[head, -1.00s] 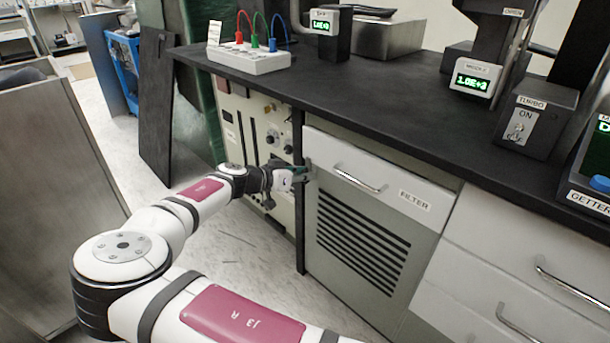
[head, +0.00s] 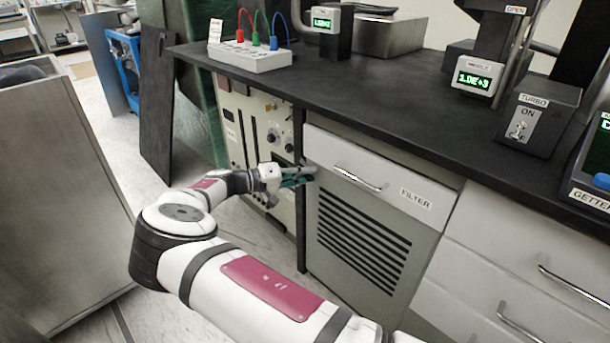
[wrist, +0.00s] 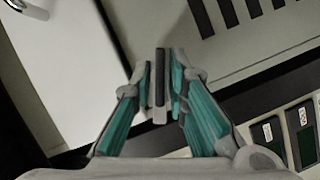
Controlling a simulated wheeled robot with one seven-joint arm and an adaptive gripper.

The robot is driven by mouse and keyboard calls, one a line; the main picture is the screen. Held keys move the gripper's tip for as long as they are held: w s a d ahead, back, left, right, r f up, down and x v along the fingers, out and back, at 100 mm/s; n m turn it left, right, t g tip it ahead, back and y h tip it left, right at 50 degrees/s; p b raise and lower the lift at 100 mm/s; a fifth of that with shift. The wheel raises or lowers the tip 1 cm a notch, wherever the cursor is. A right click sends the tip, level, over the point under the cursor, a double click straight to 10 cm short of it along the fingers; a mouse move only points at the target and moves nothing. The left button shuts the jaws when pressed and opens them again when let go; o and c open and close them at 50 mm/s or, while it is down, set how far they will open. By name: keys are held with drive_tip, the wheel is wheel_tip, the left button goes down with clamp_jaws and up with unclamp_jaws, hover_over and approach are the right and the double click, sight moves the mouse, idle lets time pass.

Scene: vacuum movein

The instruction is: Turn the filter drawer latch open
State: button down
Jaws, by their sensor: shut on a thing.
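The filter drawer (head: 380,178) has a white front with a metal bar handle (head: 360,178) and a FILTER label (head: 415,198). My gripper (head: 312,172) is at the left end of this drawer front. In the wrist view my gripper (wrist: 160,80) has both fingers closed around a narrow grey latch tab (wrist: 160,88). The latch lies just beside the edge of the white drawer front (wrist: 70,70). In the head view the latch is mostly hidden by the fingers.
A black countertop (head: 400,110) overhangs the drawer. A slotted panel (head: 362,240) lies below it. An instrument panel with knobs (head: 265,135) stands to the left. A TURBO switch box (head: 535,115) and a terminal block (head: 250,57) sit on the counter.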

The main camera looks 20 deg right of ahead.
drive_tip(key=shift+f+n+h+b, duration=0.15)
drive_tip(key=shift+n+h, duration=0.3)
drive_tip(key=shift+n, duration=0.55)
drive_tip(key=shift+n+h+b, duration=0.2)
drive_tip(key=shift+n+h, duration=0.25)
drive_tip(key=shift+n, duration=0.55)
drive_tip(key=c, duration=1.8)
unclamp_jaws()
drive_tip(key=shift+o, duration=0.2)
drive_tip(key=s+a, duration=0.1)
drive_tip(key=a, duration=1.1)
drive_tip(key=shift+s, duration=0.3)
